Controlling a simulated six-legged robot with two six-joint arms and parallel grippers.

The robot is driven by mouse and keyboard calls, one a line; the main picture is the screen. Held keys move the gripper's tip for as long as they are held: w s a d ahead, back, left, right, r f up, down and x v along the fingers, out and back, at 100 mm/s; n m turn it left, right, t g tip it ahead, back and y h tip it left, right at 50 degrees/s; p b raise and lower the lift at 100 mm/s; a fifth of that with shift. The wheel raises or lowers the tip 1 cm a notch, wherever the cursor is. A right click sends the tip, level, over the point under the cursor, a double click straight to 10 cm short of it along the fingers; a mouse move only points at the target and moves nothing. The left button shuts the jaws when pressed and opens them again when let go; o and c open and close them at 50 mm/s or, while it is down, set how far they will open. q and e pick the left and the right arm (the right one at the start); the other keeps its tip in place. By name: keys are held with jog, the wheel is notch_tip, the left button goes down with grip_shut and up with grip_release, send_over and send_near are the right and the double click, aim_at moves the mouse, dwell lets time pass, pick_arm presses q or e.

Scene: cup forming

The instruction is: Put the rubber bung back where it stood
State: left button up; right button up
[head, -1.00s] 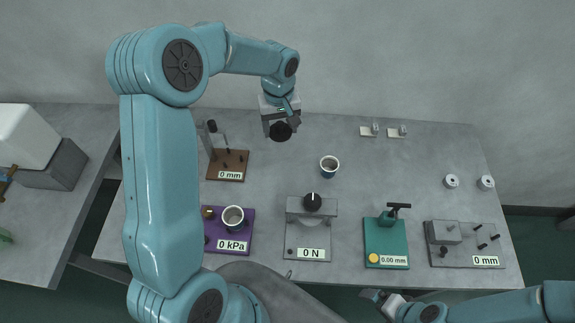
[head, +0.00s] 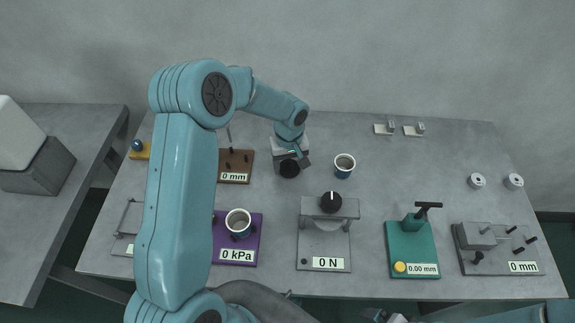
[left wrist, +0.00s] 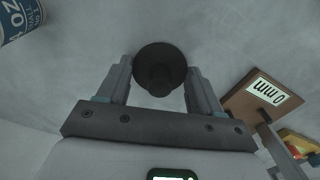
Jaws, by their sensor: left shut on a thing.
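The black rubber bung (head: 289,169) is between the fingers of my left gripper (head: 291,161), which is shut on it. It sits right of the brown board reading 0 mm (head: 233,176) and left of a blue-and-white cup (head: 344,166). In the left wrist view the bung (left wrist: 160,68) shows as a round dark disc with a narrower part, between the two fingertips (left wrist: 158,84). I cannot tell whether it touches the table. My right gripper (head: 381,315) shows only in part at the bottom edge, and its jaws are unclear.
A purple 0 kPa stand holding a cup (head: 239,222), a grey 0 N press (head: 323,247), a green gauge (head: 412,255) and a grey 0 mm fixture (head: 497,258) line the front. Small white rollers (head: 476,181) lie right. The middle right of the table (head: 420,170) is clear.

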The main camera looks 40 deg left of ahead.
aim_at(289, 163)
pick_arm(q)
jog(key=shift+s+r, duration=0.1)
jog(key=shift+r, duration=0.1)
jog(key=shift+f, duration=0.15)
jog(key=o, duration=1.2)
jog(key=shift+f, duration=0.1)
jog(key=shift+c, duration=0.2)
jog(key=shift+r, duration=0.3)
notch_tip(289, 163, up, 12)
jog(key=p, duration=0.6)
